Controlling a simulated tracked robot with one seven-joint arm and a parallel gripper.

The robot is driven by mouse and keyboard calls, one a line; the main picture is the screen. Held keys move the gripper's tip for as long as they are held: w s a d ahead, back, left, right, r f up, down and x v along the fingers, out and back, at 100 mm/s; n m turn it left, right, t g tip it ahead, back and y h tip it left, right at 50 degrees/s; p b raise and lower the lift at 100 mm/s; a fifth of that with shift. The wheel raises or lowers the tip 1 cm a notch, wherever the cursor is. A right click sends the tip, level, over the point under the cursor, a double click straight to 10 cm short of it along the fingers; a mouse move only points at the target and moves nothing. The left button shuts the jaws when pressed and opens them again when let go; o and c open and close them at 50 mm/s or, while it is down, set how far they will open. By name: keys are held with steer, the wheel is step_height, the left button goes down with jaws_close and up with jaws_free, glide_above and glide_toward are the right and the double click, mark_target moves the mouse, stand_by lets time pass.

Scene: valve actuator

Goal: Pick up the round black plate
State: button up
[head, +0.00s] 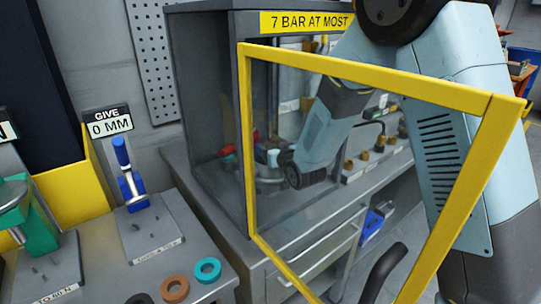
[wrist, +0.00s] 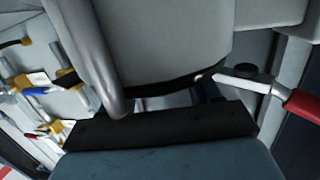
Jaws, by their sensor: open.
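I cannot make out a round black plate for certain in either view. A dark ring (head: 140,298) is cut off by the bottom edge of the head view, on the bench. My arm reaches behind the yellow-framed clear door into the grey cabinet (head: 205,110); its end is small and partly hidden there. In the wrist view my gripper (wrist: 165,118) shows as a dark bar; its fingers are mostly hidden, with nothing visibly held. A large grey rounded body (wrist: 160,45) with a silver pipe (wrist: 97,60) fills the view just beyond it.
The yellow door frame (head: 245,150) stands open across my arm. A brown ring (head: 174,288) and a teal ring (head: 207,270) lie on the bench. A blue clamp (head: 130,175) stands behind them. A red-handled lever (wrist: 302,105) is at right in the wrist view.

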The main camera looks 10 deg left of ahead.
jaws_close()
stand_by(0.5)
